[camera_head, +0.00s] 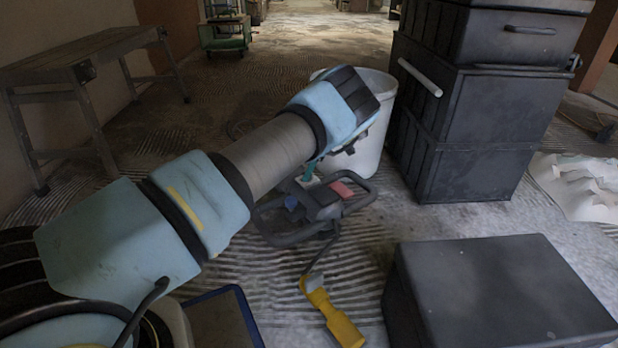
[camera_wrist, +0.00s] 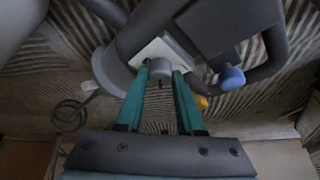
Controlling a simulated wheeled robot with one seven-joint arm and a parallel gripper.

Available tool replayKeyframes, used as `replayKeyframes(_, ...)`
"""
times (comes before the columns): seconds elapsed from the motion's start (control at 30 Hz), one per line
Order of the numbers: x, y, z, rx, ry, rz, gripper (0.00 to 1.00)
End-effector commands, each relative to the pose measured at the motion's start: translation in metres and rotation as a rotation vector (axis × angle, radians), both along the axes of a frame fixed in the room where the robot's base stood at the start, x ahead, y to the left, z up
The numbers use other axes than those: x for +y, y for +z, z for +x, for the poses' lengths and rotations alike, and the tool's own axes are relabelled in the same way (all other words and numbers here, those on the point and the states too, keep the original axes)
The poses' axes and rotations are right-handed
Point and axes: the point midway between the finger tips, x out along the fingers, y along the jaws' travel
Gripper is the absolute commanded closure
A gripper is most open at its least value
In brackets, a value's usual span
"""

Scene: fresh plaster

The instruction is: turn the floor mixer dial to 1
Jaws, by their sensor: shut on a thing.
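The floor mixer (camera_head: 322,203) stands in the middle of the head view, with a dark body, looped black handles, a blue knob and a red part. My gripper (camera_head: 310,172) reaches its top from above. In the wrist view, the two teal fingers of my gripper (camera_wrist: 160,80) are shut on the grey dial (camera_wrist: 159,66), one finger on each side. The dial sits on a white plate (camera_wrist: 147,49) on the mixer body. The blue knob (camera_wrist: 232,77) is to the right of the fingers. The dial's marks and its setting cannot be read.
A white bucket (camera_head: 377,125) stands right behind the mixer. Stacked black boxes (camera_head: 478,125) are at the right and a dark box (camera_head: 490,285) is at front right. A yellow object (camera_head: 335,318) lies in front. A wooden table (camera_head: 45,75) stands at the left.

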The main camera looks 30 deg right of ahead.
Motion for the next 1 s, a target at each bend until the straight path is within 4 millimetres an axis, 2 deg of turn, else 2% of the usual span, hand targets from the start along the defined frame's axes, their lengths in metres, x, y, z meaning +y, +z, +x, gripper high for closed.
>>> replayKeyframes(0.03,-0.0013,-0.0045,-0.0002,0.001,0.028,-0.003,1.0)
replayKeyframes(0.33,-0.002,-0.0027,-0.0002,0.002,0.151,-0.004,1.0)
replayKeyframes(0.9,-0.0019,-0.0018,-0.0006,0.003,0.183,-0.004,1.0)
replayKeyframes(0.93,-0.0019,-0.0019,-0.0006,0.003,0.183,-0.004,0.62)
replayKeyframes(1.0,-0.0018,-0.0019,-0.0005,0.002,0.183,-0.003,0.54)
